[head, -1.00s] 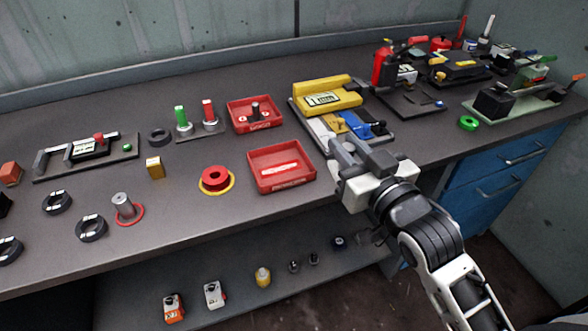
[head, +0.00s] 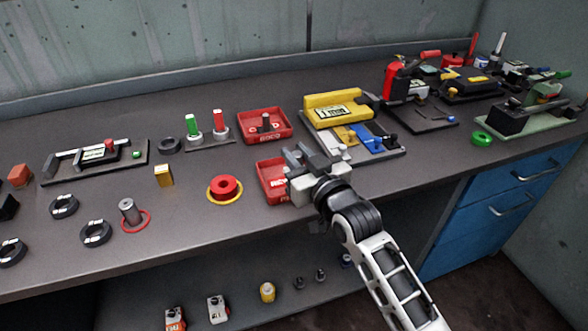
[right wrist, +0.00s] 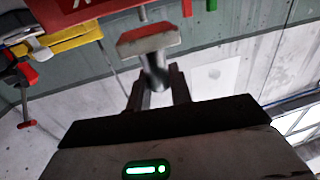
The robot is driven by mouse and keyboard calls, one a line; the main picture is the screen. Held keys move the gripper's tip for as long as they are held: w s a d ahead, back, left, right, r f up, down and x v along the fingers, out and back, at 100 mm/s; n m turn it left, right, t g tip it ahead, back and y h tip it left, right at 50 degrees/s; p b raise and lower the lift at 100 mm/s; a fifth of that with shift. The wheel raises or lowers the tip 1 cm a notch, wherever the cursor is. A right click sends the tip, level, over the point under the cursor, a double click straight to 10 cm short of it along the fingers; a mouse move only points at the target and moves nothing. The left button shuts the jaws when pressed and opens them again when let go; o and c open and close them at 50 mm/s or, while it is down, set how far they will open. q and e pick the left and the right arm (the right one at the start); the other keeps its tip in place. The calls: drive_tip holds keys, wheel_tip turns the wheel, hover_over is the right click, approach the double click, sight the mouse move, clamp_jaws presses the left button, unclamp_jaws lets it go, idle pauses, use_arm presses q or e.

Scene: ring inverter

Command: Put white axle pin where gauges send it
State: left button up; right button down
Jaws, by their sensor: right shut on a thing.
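I cannot tell for sure that this is the white axle pin. A yellow gauge unit (head: 338,108) with a small display stands behind the gripper. A second gauge fixture (head: 95,155) is at the left, with a red block on it. My left gripper is not in view.
The rear red tray (head: 252,133) holds a dark upright piece. Green-topped (head: 193,125) and red-topped (head: 219,122) posts stand beside it.

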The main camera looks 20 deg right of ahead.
drive_tip(key=shift+w+a+f, duration=0.15)
drive_tip(key=shift+w, duration=0.05)
drive_tip(key=shift+w+a+f, duration=0.1)
drive_tip(key=shift+f, duration=1.65)
drive_tip(key=shift+f, duration=0.2)
drive_tip(key=c, duration=1.3)
unclamp_jaws()
drive_tip(key=shift+o, duration=0.2)
